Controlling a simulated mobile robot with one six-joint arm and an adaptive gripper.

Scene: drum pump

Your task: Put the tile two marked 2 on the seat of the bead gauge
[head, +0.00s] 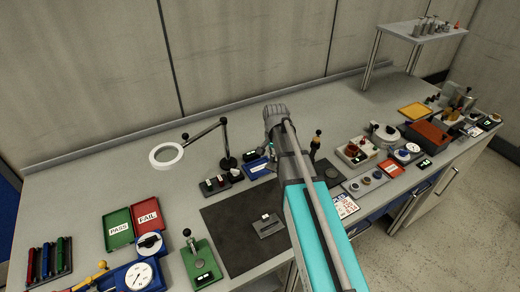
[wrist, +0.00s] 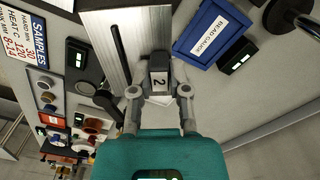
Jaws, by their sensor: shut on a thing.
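The tile marked 2 (wrist: 158,80) is a dark grey block with a pale face bearing the number. My gripper (wrist: 158,92) is shut on it, one finger on each side, in the wrist view. A blue tray labelled BEAD GAUGE (wrist: 208,32) lies just beyond the tile to the right; its blue body also shows in the head view (head: 259,168). A pale metal plate with a dark slot (wrist: 143,30) lies beyond and beneath the tile; I cannot tell whether it is the gauge's seat. In the head view my arm hides the gripper and tile.
A small dark box with a lit display (wrist: 237,61) sits right of the blue tray. A ring lamp (head: 166,155) on a jointed stand is left of my arm. A dark mat (head: 235,230) lies in front. Instruments crowd the bench to the right.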

